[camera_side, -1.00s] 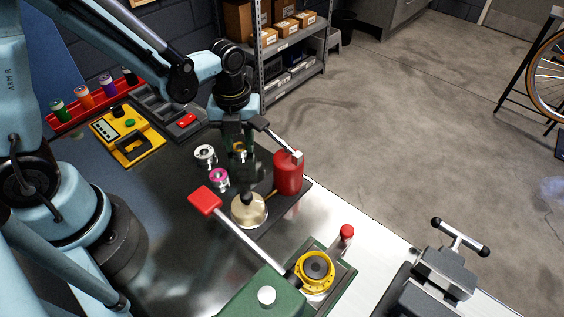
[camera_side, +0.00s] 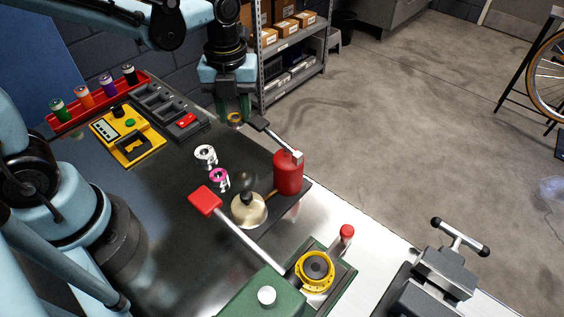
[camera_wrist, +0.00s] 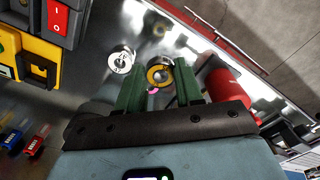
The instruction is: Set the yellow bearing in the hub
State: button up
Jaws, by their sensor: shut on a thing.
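My gripper (camera_side: 234,112) is shut on the yellow bearing (camera_side: 235,119), a small ring with a yellow face, and holds it raised above the far part of the dark bench. In the wrist view the yellow bearing (camera_wrist: 160,75) sits between the tips of the green fingers (camera_wrist: 160,90). What looks like the hub, a yellow round piece (camera_side: 328,281) with a dark centre, sits in a green fixture (camera_side: 346,283) at the near edge of the bench, well apart from my gripper. Its inside is hard to make out.
A silver bearing (camera_side: 206,154) and a magenta-faced one (camera_side: 219,178) stand on the bench. A red-handled lever (camera_side: 206,200), a cream dome with a black knob (camera_side: 248,210) and a red cylinder (camera_side: 288,172) lie between gripper and fixture. A yellow device (camera_side: 128,136) is left.

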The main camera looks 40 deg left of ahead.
notch_tip(320, 180, up, 10)
jog(key=d+m, duration=0.1)
jog(key=d, duration=0.3)
jog(key=d+m, duration=0.1)
jog(key=d, duration=0.3)
jog(key=shift+s+d+m, duration=0.15)
jog(key=shift+m, duration=0.15)
jog(key=s+d+m, duration=0.3)
jog(key=d, duration=0.6)
jog(key=m, duration=0.4)
send_over(317, 266)
jog(key=shift+f, duration=5.55)
jog(key=shift+f, duration=0.5)
jog(key=o, duration=0.8)
jog(key=shift+c, duration=0.2)
